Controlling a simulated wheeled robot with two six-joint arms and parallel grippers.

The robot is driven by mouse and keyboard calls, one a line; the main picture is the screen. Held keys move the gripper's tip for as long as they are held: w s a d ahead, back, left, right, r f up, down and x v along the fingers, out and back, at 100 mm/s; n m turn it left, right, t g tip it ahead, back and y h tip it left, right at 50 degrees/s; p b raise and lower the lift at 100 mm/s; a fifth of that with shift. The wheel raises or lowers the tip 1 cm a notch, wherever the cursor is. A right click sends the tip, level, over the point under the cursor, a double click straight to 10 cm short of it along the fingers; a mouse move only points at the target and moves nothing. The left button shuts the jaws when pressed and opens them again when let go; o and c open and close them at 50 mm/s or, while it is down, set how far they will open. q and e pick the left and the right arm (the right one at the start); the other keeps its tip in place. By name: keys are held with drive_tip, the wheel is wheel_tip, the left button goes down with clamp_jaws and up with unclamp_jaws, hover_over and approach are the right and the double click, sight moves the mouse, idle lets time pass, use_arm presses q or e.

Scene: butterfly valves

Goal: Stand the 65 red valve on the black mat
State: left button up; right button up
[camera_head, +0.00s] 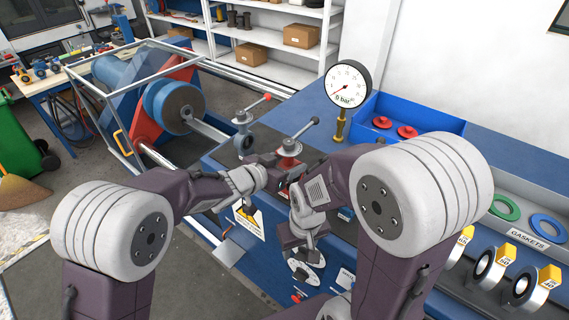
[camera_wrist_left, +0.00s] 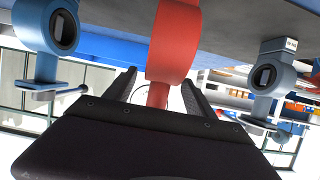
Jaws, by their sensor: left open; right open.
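The red valve (camera_wrist_left: 172,45) is close in the left wrist view, its ring edge-on and its neck between the two open fingers of my left gripper (camera_wrist_left: 158,92). I cannot tell whether the fingers touch it. In the head view my left gripper (camera_head: 277,170) reaches in from the left and mostly hides the valve; a red part (camera_head: 283,187) shows beside it. A dark surface (camera_wrist_left: 245,22), which may be the black mat, is at the top of the wrist view. My right gripper (camera_head: 304,248) is lower, in front of the bench, open. No valve number is readable.
A pressure gauge (camera_head: 347,85) stands behind, beside a blue bin (camera_head: 430,115). Tagged metal rings (camera_head: 489,268) and a gasket tray (camera_head: 500,225) are at right.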

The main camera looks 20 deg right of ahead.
use_arm(q)
drive_tip(key=v, duration=1.2)
drive_tip(key=shift+r, duration=0.15)
drive_tip(key=w+a+f+n+t+y, duration=0.1)
drive_tip(key=w+a+f+n+y, duration=0.2)
drive_tip(key=a, duration=0.6)
drive_tip(key=w+a+f+n+t+y, duration=0.1)
drive_tip(key=a+f+n+y, duration=0.3)
drive_tip(key=a, duration=0.5)
drive_tip(key=s+a+f+n+g+y, duration=0.3)
drive_tip(key=s+a+f+g+y, duration=0.2)
drive_tip(key=s+a+f, duration=0.5)
drive_tip(key=s+a+n+g, duration=0.2)
drive_tip(key=s, duration=0.5)
drive_tip(key=shift+a+g+h, duration=0.3)
drive_tip(key=shift+g, duration=0.1)
